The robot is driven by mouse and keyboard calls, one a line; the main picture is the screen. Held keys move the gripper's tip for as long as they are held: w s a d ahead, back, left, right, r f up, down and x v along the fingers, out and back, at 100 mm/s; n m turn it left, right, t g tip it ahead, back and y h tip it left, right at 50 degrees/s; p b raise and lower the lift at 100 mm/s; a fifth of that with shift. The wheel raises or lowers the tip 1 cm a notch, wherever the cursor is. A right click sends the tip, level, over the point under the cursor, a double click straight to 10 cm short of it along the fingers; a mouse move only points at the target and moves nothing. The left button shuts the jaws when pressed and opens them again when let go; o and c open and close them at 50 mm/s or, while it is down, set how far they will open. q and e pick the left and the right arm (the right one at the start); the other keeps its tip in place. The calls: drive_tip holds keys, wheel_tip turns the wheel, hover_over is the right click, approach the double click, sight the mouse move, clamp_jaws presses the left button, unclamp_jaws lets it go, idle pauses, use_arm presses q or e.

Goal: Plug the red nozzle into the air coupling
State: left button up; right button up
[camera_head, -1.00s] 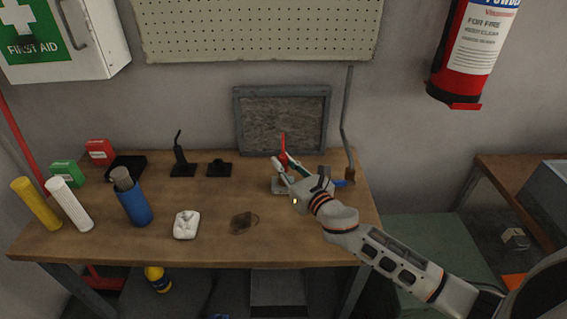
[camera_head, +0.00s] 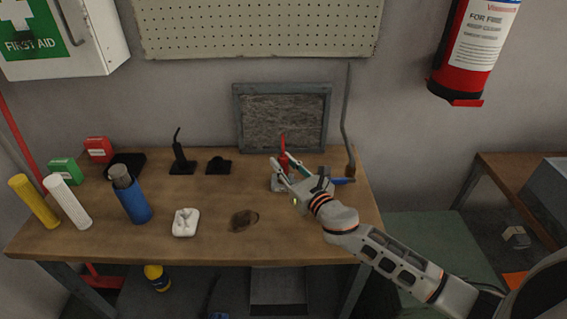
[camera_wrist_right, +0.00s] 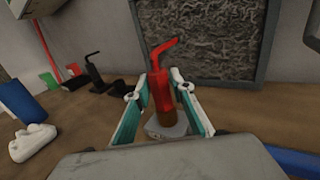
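The red nozzle (camera_head: 283,158) stands upright on a small grey base (camera_head: 278,184) at the back right of the bench; in the right wrist view the nozzle (camera_wrist_right: 161,88) has a bent tip and a darker lower part. My right gripper (camera_head: 286,166) is open, with one teal-lined finger on each side of the nozzle. Small gaps seem to show between fingers and nozzle in the right wrist view. A blue fitting (camera_head: 344,181), possibly the air coupling, lies by the foot of a grey hose (camera_head: 346,120), partly hidden by my gripper. My left gripper is out of view.
A framed grey panel (camera_head: 283,118) stands behind the nozzle. Two black stands (camera_head: 182,166), a blue bottle (camera_head: 131,200), a white moulded piece (camera_head: 185,222), yellow and white rolls and small boxes occupy the left.

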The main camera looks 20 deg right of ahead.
drive_tip(key=shift+o, duration=0.6)
drive_tip(key=shift+s, duration=0.1)
drive_tip(key=shift+s+d, duration=0.1)
drive_tip(key=shift+s, duration=0.25)
drive_tip(key=v, duration=1.1)
